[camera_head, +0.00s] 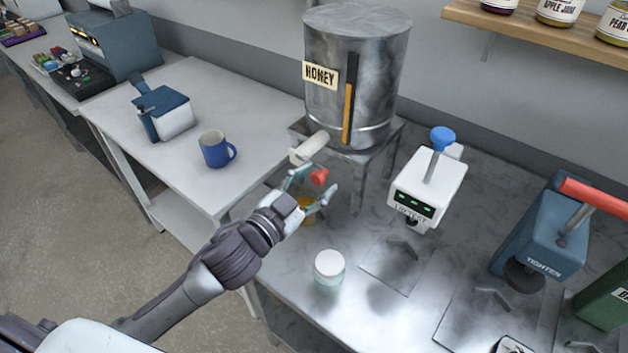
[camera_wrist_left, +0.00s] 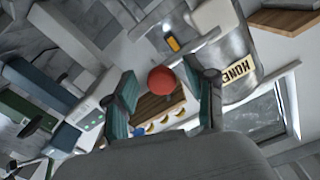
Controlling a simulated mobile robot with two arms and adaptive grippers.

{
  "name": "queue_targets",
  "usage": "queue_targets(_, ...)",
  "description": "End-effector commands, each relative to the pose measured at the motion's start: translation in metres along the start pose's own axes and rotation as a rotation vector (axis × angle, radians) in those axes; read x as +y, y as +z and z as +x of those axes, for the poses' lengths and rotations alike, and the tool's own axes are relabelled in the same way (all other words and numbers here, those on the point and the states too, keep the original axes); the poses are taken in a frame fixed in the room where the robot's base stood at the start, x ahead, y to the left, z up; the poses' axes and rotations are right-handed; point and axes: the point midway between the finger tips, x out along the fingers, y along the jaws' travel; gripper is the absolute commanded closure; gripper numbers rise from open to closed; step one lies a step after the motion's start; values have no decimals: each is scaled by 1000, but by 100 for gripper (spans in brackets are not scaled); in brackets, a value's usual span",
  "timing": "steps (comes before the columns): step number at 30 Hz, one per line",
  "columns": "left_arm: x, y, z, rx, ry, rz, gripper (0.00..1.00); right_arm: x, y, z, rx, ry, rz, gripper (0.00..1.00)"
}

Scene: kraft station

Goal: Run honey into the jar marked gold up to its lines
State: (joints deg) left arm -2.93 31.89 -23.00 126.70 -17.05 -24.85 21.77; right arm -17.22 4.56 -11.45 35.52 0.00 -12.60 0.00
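The metal honey tank (camera_head: 357,85) stands on a stand at the back, with a HONEY label and a dark gauge strip showing an amber column. Its pale spout (camera_head: 309,148) points forward-left, with a red knob (camera_head: 319,177) near it. My left gripper (camera_head: 308,190) is at the knob, fingers apart. In the left wrist view the red knob (camera_wrist_left: 161,80) lies between the open fingers (camera_wrist_left: 165,100), with gaps at both sides. A jar with amber colour (camera_head: 308,209) stands below the spout, mostly hidden by my gripper; its mark and lines cannot be read. My right gripper is out of view.
A white-lidded pale jar (camera_head: 328,271) stands on the grey bench, near my left arm. To the right are a white press (camera_head: 428,188) with a blue knob and a blue TIGHTEN press (camera_head: 541,235). A blue mug (camera_head: 214,150) stands on the left table.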

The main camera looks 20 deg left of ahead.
Motion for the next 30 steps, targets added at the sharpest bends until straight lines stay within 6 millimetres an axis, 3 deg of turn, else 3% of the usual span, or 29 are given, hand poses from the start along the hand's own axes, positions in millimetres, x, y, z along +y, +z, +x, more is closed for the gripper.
queue_targets(8, 0, 0, -8, 0, 1, -1, 45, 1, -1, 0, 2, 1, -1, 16)
queue_targets(21, 1, 2, -83, -5, 1, -3, 45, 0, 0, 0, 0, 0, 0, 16)
queue_targets(30, 0, 1, -115, -2, 0, -1, 45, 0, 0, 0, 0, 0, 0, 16)
